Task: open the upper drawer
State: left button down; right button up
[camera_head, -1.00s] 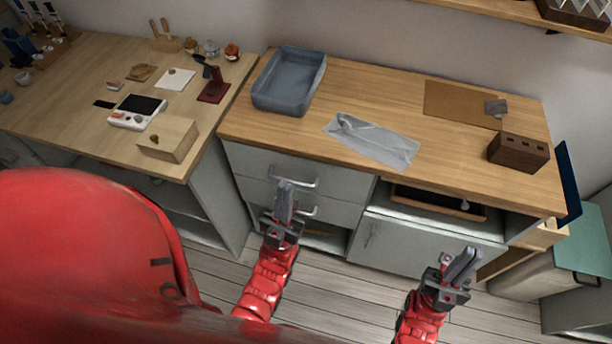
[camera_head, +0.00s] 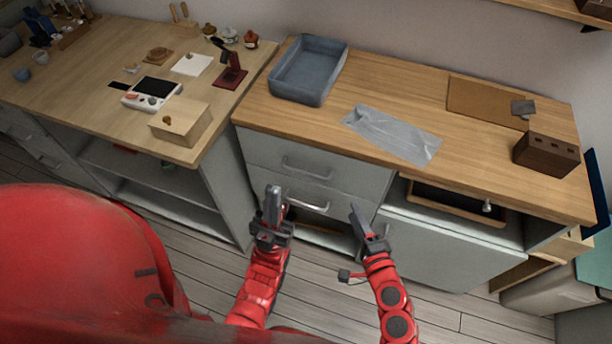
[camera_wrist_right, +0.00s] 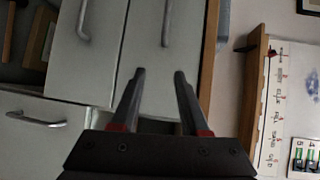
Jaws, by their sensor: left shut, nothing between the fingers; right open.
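The upper drawer (camera_head: 262,152) is a pale grey front under the wooden counter, with a metal bar handle (camera_head: 307,170). Its front looks flush with the cabinet. The lower drawer's handle (camera_head: 308,206) is just below. My left gripper (camera_head: 273,196) is shut and empty, in front of the drawers and overlapping the lower front in the picture. My right gripper (camera_head: 358,212) is right of the lower handle, apart from both handles. In the right wrist view, turned sideways, its open fingers (camera_wrist_right: 158,76) point at the upper drawer (camera_wrist_right: 145,45); its handle (camera_wrist_right: 166,22) lies ahead, nothing between the fingers.
A blue-grey bin (camera_head: 308,75), a grey sheet (camera_head: 392,133) and a dark brown block (camera_head: 546,153) are on the counter. A cabinet door (camera_head: 445,248) is right of the drawers. A second desk (camera_head: 90,70) stands at left. The floor in front is clear.

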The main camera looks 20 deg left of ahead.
jog(key=s+a+g+y, duration=0.2)
jog(key=s+a, duration=0.1)
jog(key=a, duration=0.1)
jog(key=p, duration=0.2)
send_near(307, 173)
jog(key=shift+n, duration=0.4)
jog(key=x, duration=1)
jog(key=shift+f+b, duration=0.3)
jog(key=shift+f, duration=0.05)
jog(key=shift+c, duration=0.2)
grip_shut()
